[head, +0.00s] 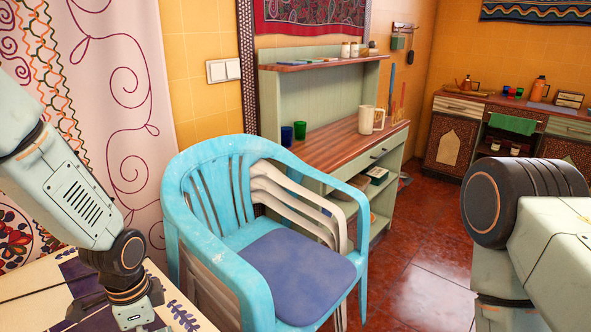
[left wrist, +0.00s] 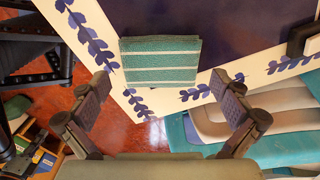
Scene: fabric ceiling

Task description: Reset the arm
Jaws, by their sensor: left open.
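My left arm comes in from the left in the head view, its wrist low over the table and its fingers cut off by the bottom edge. In the left wrist view my left gripper (left wrist: 163,84) is open, with its fingers wide apart and nothing between them. A folded green cloth with pale stripes (left wrist: 160,62) lies near the table's corner, beyond the fingertips in that picture. My right arm shows at the right of the head view; its gripper is out of the picture.
A patterned table (head: 30,280) is under my left arm. Stacked plastic chairs, the top one blue (head: 195,150), stand beside it. Behind them is a wooden desk (head: 335,140) with cups. A kitchen counter (head: 520,103) is at the back right. Red floor (head: 420,240) is clear between.

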